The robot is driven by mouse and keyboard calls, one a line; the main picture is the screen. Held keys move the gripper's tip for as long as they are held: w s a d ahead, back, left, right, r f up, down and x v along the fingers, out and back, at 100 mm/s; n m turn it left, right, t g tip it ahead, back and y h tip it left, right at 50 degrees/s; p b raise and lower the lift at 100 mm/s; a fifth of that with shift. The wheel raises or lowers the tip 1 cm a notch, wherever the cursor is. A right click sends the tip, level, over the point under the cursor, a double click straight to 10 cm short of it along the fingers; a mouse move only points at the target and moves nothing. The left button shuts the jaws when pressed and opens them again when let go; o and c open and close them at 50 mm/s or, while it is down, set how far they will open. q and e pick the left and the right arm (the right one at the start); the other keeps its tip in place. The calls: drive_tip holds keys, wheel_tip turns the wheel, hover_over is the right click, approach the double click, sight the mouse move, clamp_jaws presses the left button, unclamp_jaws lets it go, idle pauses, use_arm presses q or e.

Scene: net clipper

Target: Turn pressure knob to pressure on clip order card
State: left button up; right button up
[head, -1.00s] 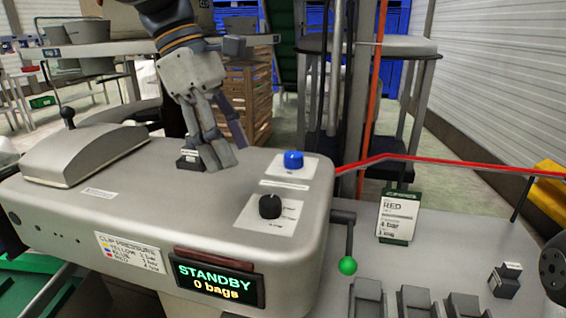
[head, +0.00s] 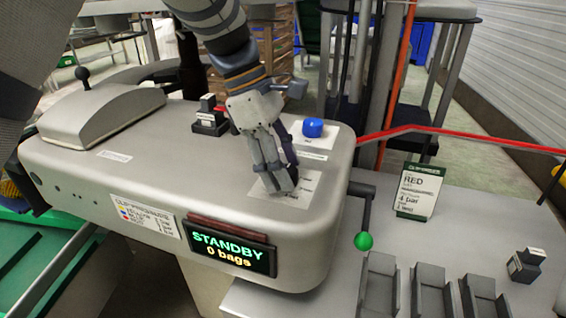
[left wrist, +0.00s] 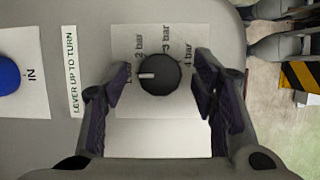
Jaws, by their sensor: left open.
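The black pressure knob (left wrist: 160,74) sits on a white plate marked 1 to 4 bar in the left wrist view. Its white mark points left, towards the 1 bar label. My left gripper (head: 280,190) is open above the knob plate (left wrist: 160,135); its fingers (left wrist: 153,95) stand on either side of the knob, and I cannot tell whether they touch it. In the head view the gripper hides the knob. The clip order card (head: 418,190) stands at the right and reads RED and 4 bar. My right gripper is not in view.
A blue button (head: 313,127) sits behind the knob plate. A lever with a green ball (head: 363,241) hangs at the machine's right end. A clip block (head: 209,118) stands on the machine top. The display (head: 232,248) reads STANDBY, 0 bags.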

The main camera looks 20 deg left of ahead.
use_arm(q)
drive_tip(key=c, duration=1.2)
drive_tip(key=shift+o, duration=0.2)
